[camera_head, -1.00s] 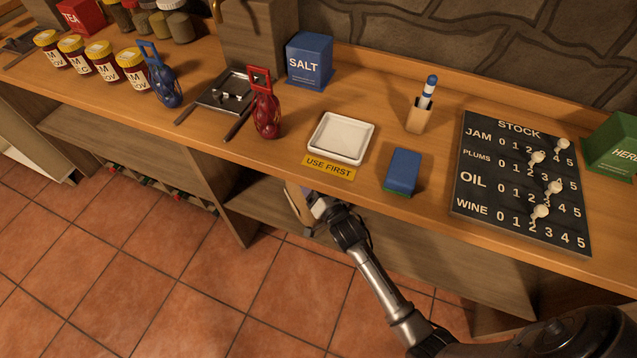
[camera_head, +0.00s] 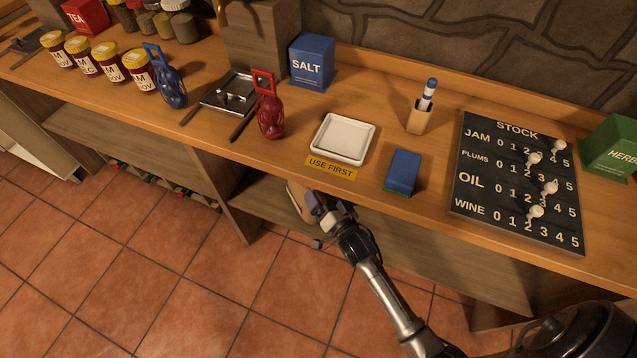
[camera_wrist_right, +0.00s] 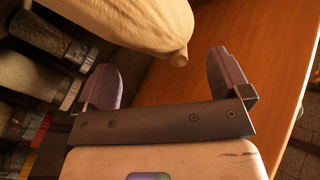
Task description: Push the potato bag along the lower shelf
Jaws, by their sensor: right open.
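The potato bag (camera_wrist_right: 135,22) is a beige sack at the top of the right wrist view, with a knobbly tied end pointing down and right. My right gripper (camera_wrist_right: 164,78) is open, its two purple fingers apart and pointing toward the bag. Nothing is between the fingers; I cannot tell whether one touches the sack. In the head view my right gripper (camera_head: 318,206) is low at the front of the counter, beside the lower shelf (camera_head: 262,196). A tan shape beside it is partly hidden, and I cannot tell what it is. My left gripper is not in view.
The counter edge overhangs the shelf. On the counter are a white tray (camera_head: 342,138), a red lantern-like object (camera_head: 270,116), a blue sponge (camera_head: 403,170) and a stock board (camera_head: 500,215).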

